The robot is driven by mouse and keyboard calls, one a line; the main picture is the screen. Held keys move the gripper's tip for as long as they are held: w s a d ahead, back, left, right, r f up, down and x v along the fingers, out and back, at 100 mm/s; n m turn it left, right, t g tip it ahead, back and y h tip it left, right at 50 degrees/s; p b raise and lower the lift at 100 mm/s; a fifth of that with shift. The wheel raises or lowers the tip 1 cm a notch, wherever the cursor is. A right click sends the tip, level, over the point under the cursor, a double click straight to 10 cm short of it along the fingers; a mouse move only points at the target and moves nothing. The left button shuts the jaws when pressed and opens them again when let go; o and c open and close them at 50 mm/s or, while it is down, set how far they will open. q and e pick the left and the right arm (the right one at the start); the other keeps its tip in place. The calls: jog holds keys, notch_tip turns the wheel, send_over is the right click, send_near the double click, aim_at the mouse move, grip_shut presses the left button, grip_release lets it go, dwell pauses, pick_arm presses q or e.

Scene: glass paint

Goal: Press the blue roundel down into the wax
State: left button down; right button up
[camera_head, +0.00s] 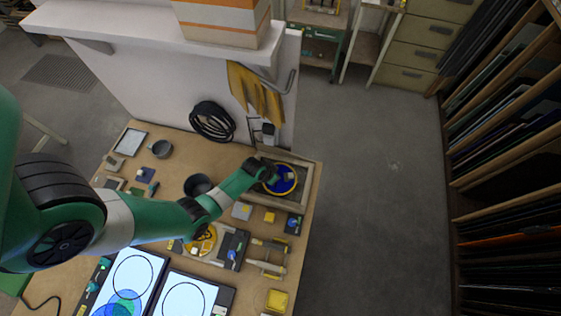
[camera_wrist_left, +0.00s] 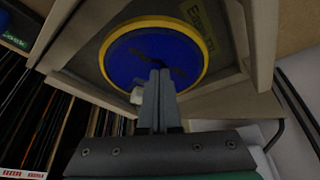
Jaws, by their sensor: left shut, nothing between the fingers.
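The blue roundel (camera_head: 281,185) is a deep blue disc with a yellow rim, lying in a wooden-framed tray (camera_head: 314,182) at the bench's right end. In the left wrist view the roundel (camera_wrist_left: 125,58) fills the upper middle, with a grey bed around it inside the frame (camera_wrist_left: 262,45). My left gripper (camera_head: 272,174) is over the roundel. In the wrist view its shut fingers (camera_wrist_left: 158,74) overlap the disc's near part, with a dark shadow just beyond the tips. Contact cannot be told. A small pale block (camera_wrist_left: 137,96) shows beside the fingers. My right gripper is not in view.
A dark bowl (camera_head: 198,185) stands left of the tray under my arm. Small blocks and a yellow dish (camera_head: 278,300) lie in front. Two lit panels (camera_head: 186,297) with drawn circles lie at the front. A white wall (camera_head: 160,75) rises behind; open floor lies right.

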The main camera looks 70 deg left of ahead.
pick_arm(q)
notch_tip(320, 180, up, 7)
jog(key=p, duration=0.6)
jog(key=shift+p, duration=0.4)
dwell(0.4)
